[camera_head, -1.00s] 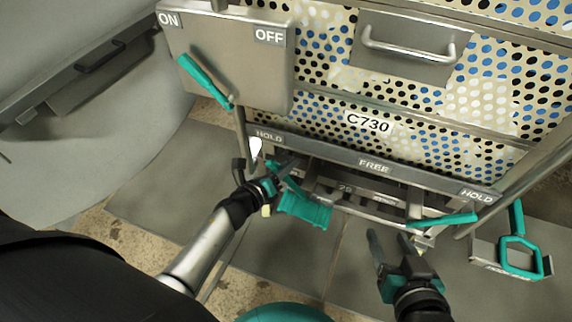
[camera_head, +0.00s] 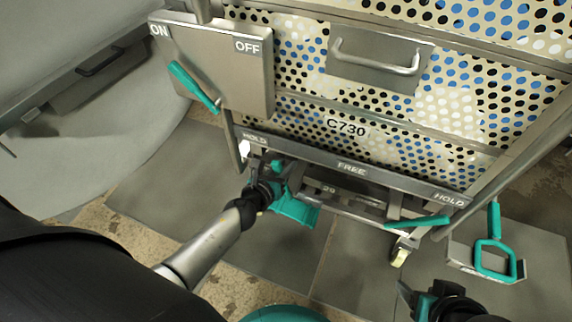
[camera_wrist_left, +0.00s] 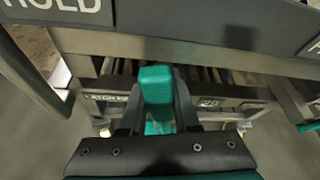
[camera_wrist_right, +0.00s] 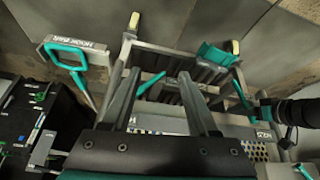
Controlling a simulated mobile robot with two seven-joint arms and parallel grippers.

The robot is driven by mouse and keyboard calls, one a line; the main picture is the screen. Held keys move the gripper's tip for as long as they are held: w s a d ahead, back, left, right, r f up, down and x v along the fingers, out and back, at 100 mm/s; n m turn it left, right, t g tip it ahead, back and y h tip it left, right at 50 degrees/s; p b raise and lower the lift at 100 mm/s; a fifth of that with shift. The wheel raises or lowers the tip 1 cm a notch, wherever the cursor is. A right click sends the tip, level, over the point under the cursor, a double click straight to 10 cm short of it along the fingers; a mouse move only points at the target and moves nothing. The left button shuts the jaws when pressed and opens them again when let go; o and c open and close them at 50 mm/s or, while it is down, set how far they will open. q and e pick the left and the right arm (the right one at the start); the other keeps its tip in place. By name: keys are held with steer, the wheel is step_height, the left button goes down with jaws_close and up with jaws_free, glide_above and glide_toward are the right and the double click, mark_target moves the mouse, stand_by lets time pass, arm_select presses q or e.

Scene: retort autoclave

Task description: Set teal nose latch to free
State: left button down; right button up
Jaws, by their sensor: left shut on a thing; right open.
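The trolley marked C730 has a grey bar (camera_head: 350,168) labelled HOLD, FREE and HOLD from left to right. A teal latch lever (camera_wrist_left: 156,88) sits below the left HOLD label, and its end points toward the left wrist camera. My left gripper (camera_head: 276,170) is shut on this lever, with a finger on either side; in the head view the gripper mostly hides it. A second teal lever (camera_head: 417,222) lies near the right HOLD label, untouched. My right gripper (camera_head: 408,292) is open and empty, low at the right, apart from the trolley.
A teal pedal (camera_head: 296,212) hangs below the bar, close to my left gripper. A grey ON/OFF box (camera_head: 225,75) with a teal handle (camera_head: 194,87) is above left. A bracket with a teal loop handle (camera_head: 495,260) stands on the floor at right. Floor in front is clear.

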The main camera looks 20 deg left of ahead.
arm_select(q)
steer(key=shift+w+d+f+m+y, duration=0.1)
steer(key=shift+d+f+m+y, duration=0.25)
steer(key=shift+d+m+y, duration=0.75)
steer(key=shift+d+f+m+y, duration=0.3)
steer(key=shift+d+m+y, duration=0.35)
steer(key=shift+d+m, duration=1)
steer(key=shift+w+d+f+m+y, duration=0.1)
steer(key=shift+d+f+m+y, duration=0.25)
steer(key=shift+d+m+y, duration=0.95)
arm_select(e)
steer(key=shift+s+d, duration=0.25)
steer(key=shift+d, duration=0.05)
arm_select(q)
steer(key=shift+d+n+h, duration=0.25)
steer(key=shift+d+h, duration=0.15)
steer(key=shift+h, duration=0.05)
steer(key=c, duration=0.6)
jaws_free()
steer(key=shift+c, duration=0.2)
steer(key=shift+s, duration=0.1)
arm_select(e)
steer(key=shift+d, duration=0.1)
